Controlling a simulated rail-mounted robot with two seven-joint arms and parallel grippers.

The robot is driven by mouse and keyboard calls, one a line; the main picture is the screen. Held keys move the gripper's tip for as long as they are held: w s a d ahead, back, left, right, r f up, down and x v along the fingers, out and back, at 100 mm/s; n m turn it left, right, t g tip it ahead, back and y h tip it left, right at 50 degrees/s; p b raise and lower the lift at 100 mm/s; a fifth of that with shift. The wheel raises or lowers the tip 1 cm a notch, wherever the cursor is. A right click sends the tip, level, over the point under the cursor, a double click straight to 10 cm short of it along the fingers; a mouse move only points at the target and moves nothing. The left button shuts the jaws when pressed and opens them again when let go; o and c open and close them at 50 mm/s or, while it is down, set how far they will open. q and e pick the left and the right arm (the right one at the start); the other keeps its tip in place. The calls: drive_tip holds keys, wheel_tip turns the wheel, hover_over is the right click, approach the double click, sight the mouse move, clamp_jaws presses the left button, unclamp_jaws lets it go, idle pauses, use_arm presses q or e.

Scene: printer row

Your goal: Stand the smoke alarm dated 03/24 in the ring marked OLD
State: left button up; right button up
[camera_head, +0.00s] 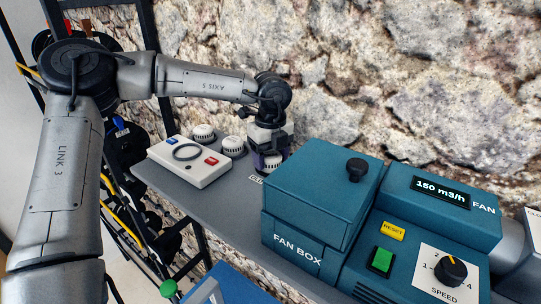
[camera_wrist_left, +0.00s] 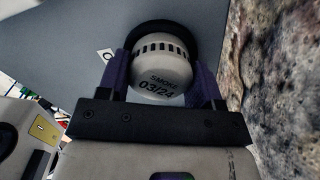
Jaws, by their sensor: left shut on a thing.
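The white smoke alarm (camera_wrist_left: 162,70) marked SMOKE 03/24 is between the fingers of my left gripper (camera_wrist_left: 163,80) in the left wrist view, and the fingers are shut on it. A black ring (camera_wrist_left: 168,25) curves around its far side; I cannot tell whether the alarm touches the shelf there. A white label showing a letter O (camera_wrist_left: 107,55) lies beside the ring, the rest of it hidden. In the head view my left gripper (camera_head: 271,155) points down behind the fan box, and the alarm (camera_head: 272,163) shows partly between its fingers. My right gripper is out of view.
Two other white alarms (camera_head: 204,132) (camera_head: 233,146) stand left of my gripper. A white panel (camera_head: 186,160) with blue and red buttons lies beside them. The teal fan box (camera_head: 322,200) stands close at the right. A stone wall (camera_head: 330,60) rises behind the grey shelf (camera_head: 225,205).

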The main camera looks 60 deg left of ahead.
sight(271, 154)
use_arm(q)
drive_tip(key=shift+f, duration=0.2)
drive_tip(key=o, duration=0.9)
drive_tip(key=shift+r, duration=0.1)
drive_tip(key=shift+o, duration=0.2)
drive_tip(key=shift+r, duration=0.35)
wheel_tip(271, 154, up, 12)
drive_tip(key=b, duration=0.4)
drive_tip(key=shift+f, duration=0.2)
